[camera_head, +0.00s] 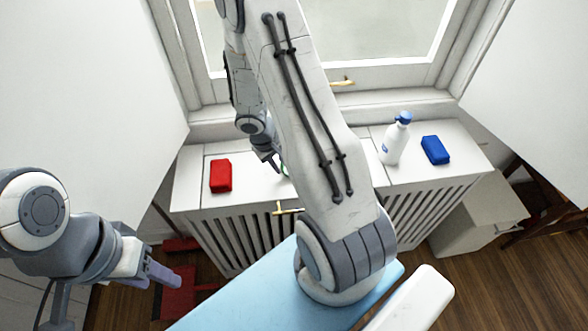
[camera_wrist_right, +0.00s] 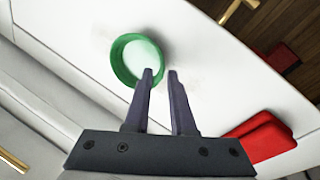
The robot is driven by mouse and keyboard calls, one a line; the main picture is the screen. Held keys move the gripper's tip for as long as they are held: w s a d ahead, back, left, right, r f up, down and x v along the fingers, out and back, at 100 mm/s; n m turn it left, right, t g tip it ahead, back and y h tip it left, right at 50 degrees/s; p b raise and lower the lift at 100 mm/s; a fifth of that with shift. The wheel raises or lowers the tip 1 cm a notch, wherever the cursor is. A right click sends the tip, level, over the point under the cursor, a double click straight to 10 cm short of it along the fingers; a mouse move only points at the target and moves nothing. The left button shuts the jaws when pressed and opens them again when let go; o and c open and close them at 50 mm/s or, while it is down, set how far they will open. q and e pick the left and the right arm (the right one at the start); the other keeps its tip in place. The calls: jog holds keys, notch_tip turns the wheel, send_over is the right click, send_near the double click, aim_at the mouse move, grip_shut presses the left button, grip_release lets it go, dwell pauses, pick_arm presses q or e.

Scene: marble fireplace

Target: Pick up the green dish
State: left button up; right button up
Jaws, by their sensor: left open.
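The green dish (camera_wrist_right: 121,64) is a small round bowl with a white inside, resting on the white ledge. In the head view only a green sliver (camera_head: 284,169) of it shows, the rest hidden behind my right arm. My right gripper (camera_wrist_right: 160,73) is at the dish's edge with a gap between its fingers. One fingertip overlaps the rim in the picture and the other lies just outside it; I cannot tell whether they touch. The right gripper also shows in the head view (camera_head: 272,163). My left gripper (camera_head: 163,273) is open and empty, low at the left, away from the dish.
A red block (camera_head: 220,175) lies left of the dish, also in the wrist view (camera_wrist_right: 262,137). A white bottle with blue pump (camera_head: 395,140) and a blue block (camera_head: 435,150) stand right. The window (camera_head: 340,82) is behind. A red object (camera_head: 180,292) is on the floor.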

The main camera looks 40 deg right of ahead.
jog(key=shift+x, duration=1.1)
grip_shut()
dwell(0.6)
